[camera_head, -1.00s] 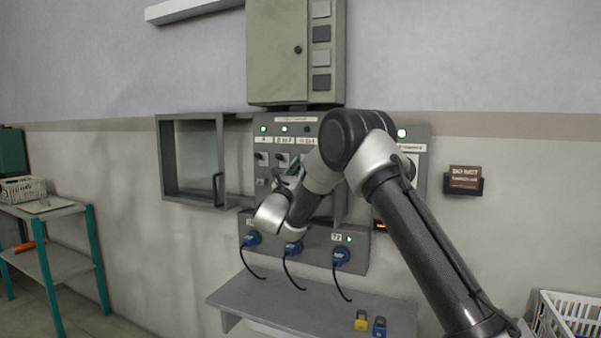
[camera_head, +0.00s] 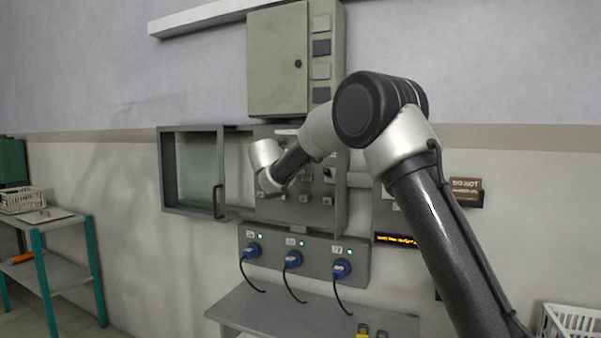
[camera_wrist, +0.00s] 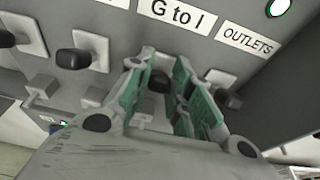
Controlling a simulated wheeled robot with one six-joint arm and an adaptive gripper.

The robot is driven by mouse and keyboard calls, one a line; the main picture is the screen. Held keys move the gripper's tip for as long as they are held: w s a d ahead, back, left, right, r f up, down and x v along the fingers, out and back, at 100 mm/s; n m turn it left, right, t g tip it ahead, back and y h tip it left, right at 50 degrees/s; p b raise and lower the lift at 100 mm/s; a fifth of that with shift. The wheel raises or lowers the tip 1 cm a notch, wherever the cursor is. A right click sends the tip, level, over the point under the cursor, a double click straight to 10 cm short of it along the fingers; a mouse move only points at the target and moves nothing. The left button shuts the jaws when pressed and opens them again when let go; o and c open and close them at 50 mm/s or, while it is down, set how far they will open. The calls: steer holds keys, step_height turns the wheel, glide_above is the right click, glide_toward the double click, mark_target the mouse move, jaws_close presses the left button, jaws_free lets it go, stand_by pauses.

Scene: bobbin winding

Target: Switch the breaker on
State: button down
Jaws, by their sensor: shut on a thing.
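The breaker panel (camera_head: 290,212) is on the wall, partly covered by my arm in the head view. In the wrist view, a row of black switch knobs on pale plates runs along it, with labels "G to I" (camera_wrist: 178,14) and "OUTLETS" (camera_wrist: 248,41). My gripper (camera_wrist: 160,76) has its green-padded fingers closed around a black knob (camera_wrist: 158,80) just below the "G to I" label. Most of that knob is hidden by the fingers, so its setting cannot be told. Another black knob (camera_wrist: 73,63) is to the left, apart from the fingers.
Below are blue plugs (camera_head: 293,259) in a socket strip with green lamps. A shelf (camera_head: 270,310) juts out underneath. A green cabinet (camera_head: 277,65) hangs above.

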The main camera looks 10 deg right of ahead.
steer(key=shift+r, duration=0.1)
stand_by(0.4)
steer(key=c, duration=1.3)
jaws_free()
steer(key=v, duration=1.1)
steer(key=shift+s+a+r, duration=0.2)
steer(key=shift+s+r, duration=0.05)
steer(key=shift+s, duration=0.05)
